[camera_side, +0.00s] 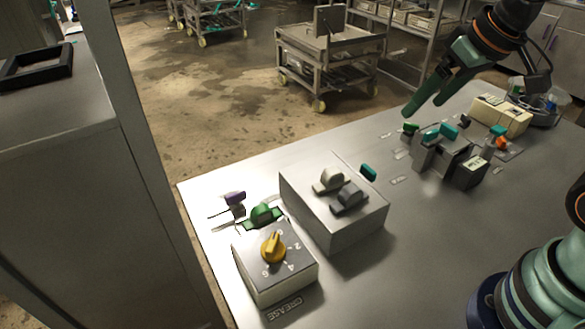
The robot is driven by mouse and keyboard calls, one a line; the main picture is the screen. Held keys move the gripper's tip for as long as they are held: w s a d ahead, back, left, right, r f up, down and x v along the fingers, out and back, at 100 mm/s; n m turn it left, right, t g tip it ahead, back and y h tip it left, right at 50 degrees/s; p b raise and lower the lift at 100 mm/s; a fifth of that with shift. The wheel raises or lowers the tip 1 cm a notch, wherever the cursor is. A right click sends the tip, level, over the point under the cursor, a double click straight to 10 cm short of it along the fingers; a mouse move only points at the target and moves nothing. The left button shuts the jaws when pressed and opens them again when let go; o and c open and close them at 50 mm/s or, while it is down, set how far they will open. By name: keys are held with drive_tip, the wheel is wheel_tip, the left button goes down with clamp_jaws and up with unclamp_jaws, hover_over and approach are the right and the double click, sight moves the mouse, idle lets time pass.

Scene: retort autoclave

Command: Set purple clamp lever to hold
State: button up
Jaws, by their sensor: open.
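The purple clamp lever (234,197) stands near the left edge of the metal table, behind the green knob. Its purple grip sits above a small dark base, and the markings around it are too small to read. My gripper (422,108) is open and empty at the upper right, above the far part of the table. It is well apart from the purple lever, far to its right.
A green knob (262,214) and a box with a yellow knob (273,248) stand close in front of the lever. A box with two grey knobs (333,207) is to the right. Grey blocks with teal levers (447,150) stand below my gripper. The table's middle front is clear.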

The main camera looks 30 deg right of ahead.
drive_tip(key=w+a+r+g, duration=0.2)
drive_tip(key=w+a+r, duration=0.1)
drive_tip(key=w+a, duration=0.4)
drive_tip(key=g, duration=0.3)
hover_over(235, 193)
wheel_tip(235, 193, down, 14)
wheel_tip(235, 193, down, 11)
clamp_jaws()
